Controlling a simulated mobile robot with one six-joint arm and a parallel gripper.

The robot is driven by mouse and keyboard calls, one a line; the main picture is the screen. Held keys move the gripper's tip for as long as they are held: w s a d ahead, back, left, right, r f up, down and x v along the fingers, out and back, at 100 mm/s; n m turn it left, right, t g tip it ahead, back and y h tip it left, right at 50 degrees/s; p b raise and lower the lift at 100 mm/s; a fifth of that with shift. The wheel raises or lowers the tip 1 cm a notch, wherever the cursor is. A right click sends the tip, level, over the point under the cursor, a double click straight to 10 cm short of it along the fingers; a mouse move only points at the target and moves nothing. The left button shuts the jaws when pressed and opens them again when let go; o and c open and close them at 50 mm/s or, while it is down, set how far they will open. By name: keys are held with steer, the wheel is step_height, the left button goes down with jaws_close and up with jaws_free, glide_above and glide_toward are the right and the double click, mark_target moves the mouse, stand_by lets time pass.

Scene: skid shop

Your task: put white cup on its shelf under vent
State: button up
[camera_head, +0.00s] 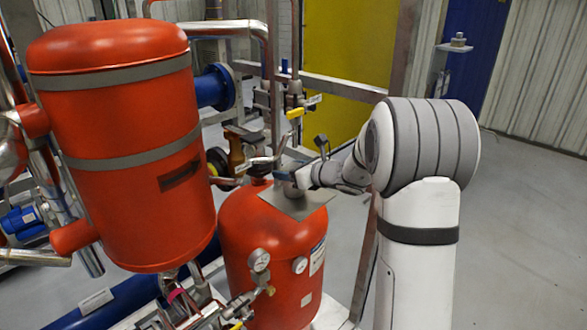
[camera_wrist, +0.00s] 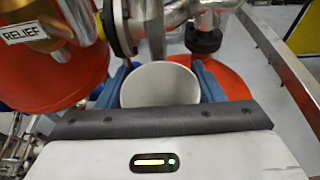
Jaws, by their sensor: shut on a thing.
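The white cup (camera_wrist: 158,84) is between the two blue fingers of my gripper (camera_wrist: 160,85) in the wrist view, with its round mouth showing. My gripper (camera_head: 287,178) is shut on it. In the head view the gripper is just above a flat grey shelf plate (camera_head: 312,206) at the top of the smaller red tank (camera_head: 265,240). The cup is small and mostly hidden there, and I cannot tell if it touches the plate. I cannot clearly pick out the vent; metal pipework (camera_wrist: 150,20) is just beyond the cup.
A large red tank (camera_head: 130,150) stands to the left. Valves and pipes (camera_head: 270,100) crowd behind the gripper. A gauge (camera_head: 259,260) sits on the small tank's front. A metal frame rail (camera_wrist: 285,55) runs along the right. Open floor (camera_head: 520,240) is at the right.

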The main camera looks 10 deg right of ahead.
steer(key=shift+f, duration=0.2)
steer(key=o, duration=1)
steer(key=shift+r, duration=0.1)
